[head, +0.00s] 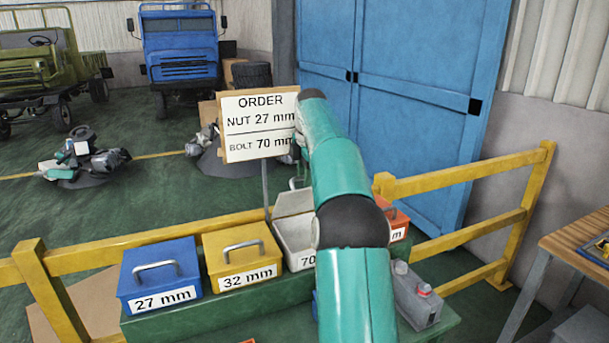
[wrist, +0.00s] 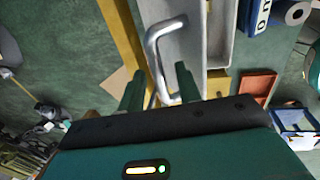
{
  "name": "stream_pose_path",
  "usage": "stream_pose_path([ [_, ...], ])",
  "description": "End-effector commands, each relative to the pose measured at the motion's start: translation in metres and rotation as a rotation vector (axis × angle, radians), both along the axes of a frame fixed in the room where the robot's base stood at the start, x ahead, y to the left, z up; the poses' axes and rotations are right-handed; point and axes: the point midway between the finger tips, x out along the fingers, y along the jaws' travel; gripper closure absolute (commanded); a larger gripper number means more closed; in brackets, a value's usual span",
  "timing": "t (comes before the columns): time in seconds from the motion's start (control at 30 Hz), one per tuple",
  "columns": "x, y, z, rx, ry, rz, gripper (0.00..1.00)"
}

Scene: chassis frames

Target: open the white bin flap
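The white bin (head: 297,238) stands in the row of bins, its label partly covered by my arm and reading "70". Its flap (head: 293,203) is raised and tilted back, and the inside of the bin shows. In the wrist view, the flap's metal handle (wrist: 156,45) runs between the two fingers of my gripper (wrist: 159,75). The fingers are apart, with gaps showing beside the handle, so I see no grip on it. The pale flap and bin wall (wrist: 220,45) lie just right of the handle. In the head view my arm hides most of the gripper.
A blue 27 mm bin (head: 160,275) and a yellow 32 mm bin (head: 242,258) stand left, a red bin (head: 397,222) right. The order sign (head: 258,125) rises behind. A yellow railing (head: 465,173) runs behind the bins.

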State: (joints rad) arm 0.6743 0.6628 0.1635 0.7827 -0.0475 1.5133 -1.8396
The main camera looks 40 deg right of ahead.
Motion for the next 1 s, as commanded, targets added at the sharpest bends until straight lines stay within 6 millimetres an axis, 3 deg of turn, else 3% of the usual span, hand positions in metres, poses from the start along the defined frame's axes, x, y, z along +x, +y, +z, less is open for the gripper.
stream_pose_path([
  [0.17,-0.001,0.000,0.010,-0.003,-0.002,0.000,0.66],
  [0.43,-0.009,0.002,0.051,-0.002,-0.004,0.000,0.66],
  [0.6,-0.012,0.003,0.066,-0.001,-0.002,0.000,0.66],
  [1.0,-0.015,0.004,0.074,0.000,0.000,0.000,0.66],
])
